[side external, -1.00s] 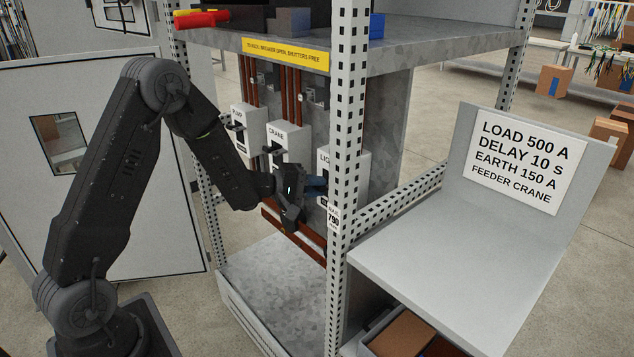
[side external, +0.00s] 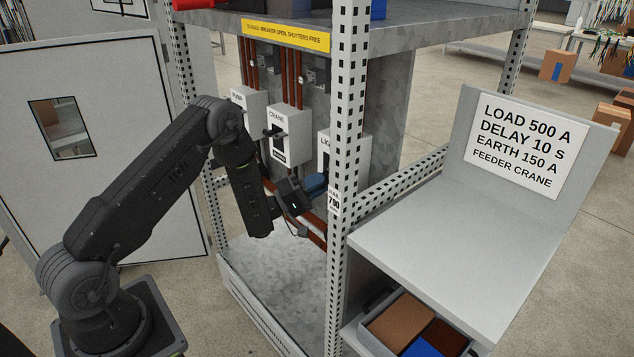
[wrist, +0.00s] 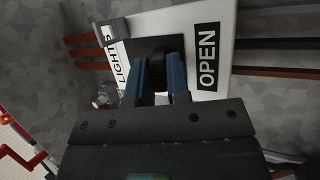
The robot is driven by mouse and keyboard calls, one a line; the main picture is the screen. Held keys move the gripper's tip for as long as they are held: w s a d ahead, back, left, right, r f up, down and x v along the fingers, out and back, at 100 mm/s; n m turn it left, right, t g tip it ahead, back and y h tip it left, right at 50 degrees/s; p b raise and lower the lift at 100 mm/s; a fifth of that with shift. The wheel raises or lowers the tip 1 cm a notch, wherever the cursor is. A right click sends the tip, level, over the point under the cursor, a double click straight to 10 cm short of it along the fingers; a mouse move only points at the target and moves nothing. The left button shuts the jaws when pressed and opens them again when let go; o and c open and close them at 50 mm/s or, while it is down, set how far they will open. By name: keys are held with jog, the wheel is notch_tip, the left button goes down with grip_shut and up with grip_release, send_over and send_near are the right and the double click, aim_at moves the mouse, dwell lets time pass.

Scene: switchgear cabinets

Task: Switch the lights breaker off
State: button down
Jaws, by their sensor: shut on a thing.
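The lights breaker (side external: 324,146) is a light-grey box at the right of the breaker row, partly hidden behind the perforated post. In the wrist view its face (wrist: 220,20) shows the word LIGHTS and a black OPEN label (wrist: 207,57). My gripper (side external: 315,184) is at the lower part of this box, tilted upward. In the wrist view its blue fingers (wrist: 157,80) are shut on the black breaker handle (wrist: 158,62), one finger on each side. The handle is mostly hidden in the side view.
The crane breaker (side external: 291,128) and pump breaker (side external: 245,97) stand to the left. The perforated post (side external: 346,110) stands close in front of the lights breaker. A grey shelf (side external: 420,240) with a sign is at right.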

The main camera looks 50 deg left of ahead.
jog(key=shift+f, duration=0.1)
dwell(0.3)
jog(key=c, duration=1.4)
grip_release()
jog(key=shift+o, duration=0.2)
jog(key=v, duration=0.7)
jog(key=shift+s, duration=0.2)
jog(key=shift+a+f, duration=0.1)
jog(key=shift+f, duration=0.05)
